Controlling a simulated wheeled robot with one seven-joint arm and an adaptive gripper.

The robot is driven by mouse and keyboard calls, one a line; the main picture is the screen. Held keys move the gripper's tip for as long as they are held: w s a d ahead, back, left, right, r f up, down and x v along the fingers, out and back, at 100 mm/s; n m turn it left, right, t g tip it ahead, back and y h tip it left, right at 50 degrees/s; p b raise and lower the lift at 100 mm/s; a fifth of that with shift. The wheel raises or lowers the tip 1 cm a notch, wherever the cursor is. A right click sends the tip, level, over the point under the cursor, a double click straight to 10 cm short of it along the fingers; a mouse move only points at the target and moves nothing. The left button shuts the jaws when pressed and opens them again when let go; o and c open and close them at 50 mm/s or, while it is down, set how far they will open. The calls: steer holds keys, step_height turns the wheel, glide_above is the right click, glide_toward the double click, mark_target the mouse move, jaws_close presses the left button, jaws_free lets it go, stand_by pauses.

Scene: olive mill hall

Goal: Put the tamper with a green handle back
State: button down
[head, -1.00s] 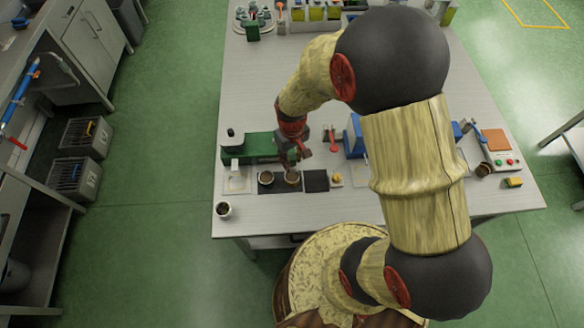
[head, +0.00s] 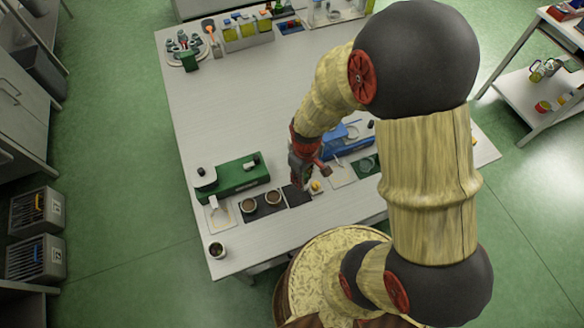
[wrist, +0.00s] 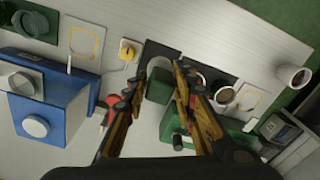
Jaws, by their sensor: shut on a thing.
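My gripper (wrist: 165,88) is shut on the tamper, whose green handle (wrist: 182,93) shows between the fingers in the wrist view. A grey rounded part beside the handle may be its metal base. In the head view my gripper (head: 302,182) hangs above a small dark mat (head: 297,197), right of a dark mat with two round filled cups (head: 273,197). The small dark mat (wrist: 160,51) shows past the fingertips in the wrist view. In the head view the tamper is hidden by my gripper. I cannot tell its height over the mat.
A green machine (head: 240,175) stands left of my gripper, a blue machine (head: 345,145) to the right. A small yellow object (head: 316,187) sits close to the small mat's right. A cup with dark contents (head: 217,250) stands near the front left corner. The table's middle left is clear.

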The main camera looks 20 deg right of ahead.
steer(key=shift+w, duration=0.2)
steer(key=w+f, duration=0.3)
steer(key=w, duration=0.1)
steer(key=w+a+f, duration=0.1)
steer(key=w+f, duration=0.2)
steer(key=w, duration=0.2)
steer(key=w+f+b, duration=0.1)
steer(key=w+f, duration=0.2)
steer(key=w, duration=0.1)
steer(key=shift+w+a+f, duration=0.2)
steer(key=shift+f, duration=0.1)
steer(key=shift+w+f, duration=0.15)
steer(key=shift+f, duration=1.55)
steer(key=shift+f+b, duration=0.2)
steer(key=shift+b, duration=0.2)
steer(key=c, duration=1.5)
jaws_free()
steer(key=shift+o, duration=0.2)
steer(key=shift+r, duration=0.1)
